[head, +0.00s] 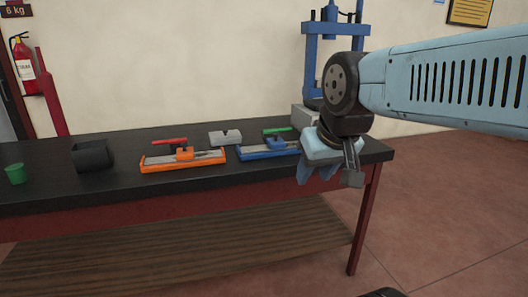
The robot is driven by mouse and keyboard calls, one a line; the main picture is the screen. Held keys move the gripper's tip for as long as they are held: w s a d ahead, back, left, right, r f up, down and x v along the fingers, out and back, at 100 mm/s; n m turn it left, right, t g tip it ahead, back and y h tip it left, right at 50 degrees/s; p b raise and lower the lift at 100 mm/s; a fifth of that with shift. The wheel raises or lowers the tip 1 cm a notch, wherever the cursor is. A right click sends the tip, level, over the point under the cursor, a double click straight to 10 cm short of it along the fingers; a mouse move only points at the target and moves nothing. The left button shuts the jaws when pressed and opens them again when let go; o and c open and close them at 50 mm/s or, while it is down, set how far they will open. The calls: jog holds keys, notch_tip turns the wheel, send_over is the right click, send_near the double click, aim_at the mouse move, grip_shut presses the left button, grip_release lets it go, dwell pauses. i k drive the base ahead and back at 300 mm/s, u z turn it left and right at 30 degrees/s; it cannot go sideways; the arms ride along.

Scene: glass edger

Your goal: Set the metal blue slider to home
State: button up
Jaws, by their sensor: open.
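The blue slider (256,154) lies on the black tabletop (120,189), right of the middle. It has a blue base, a grey rail and a blue carriage block (276,142) on top. Its right end is close to my gripper in the picture and may be partly hidden. Home marks cannot be made out. My gripper (335,175) is open, at the right end of the table, just right of the slider in the picture. Nothing shows between its fingers. It appears nearer the camera than the slider; how far above the table it is, I cannot tell.
An orange slider (160,164) lies to the left, with a red-handled item (170,141) behind it. A grey block (225,137), a green-topped item (277,131), a black bin (92,155) and a green cup (15,174) also stand there. A blue press (311,60) rises behind.

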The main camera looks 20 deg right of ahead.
aim_at(276, 143)
jog(key=u, duration=0.05)
jog(key=k, duration=0.45)
jog(key=z, duration=0.65)
jog(key=i, duration=1.6)
jog(key=u, duration=0.6)
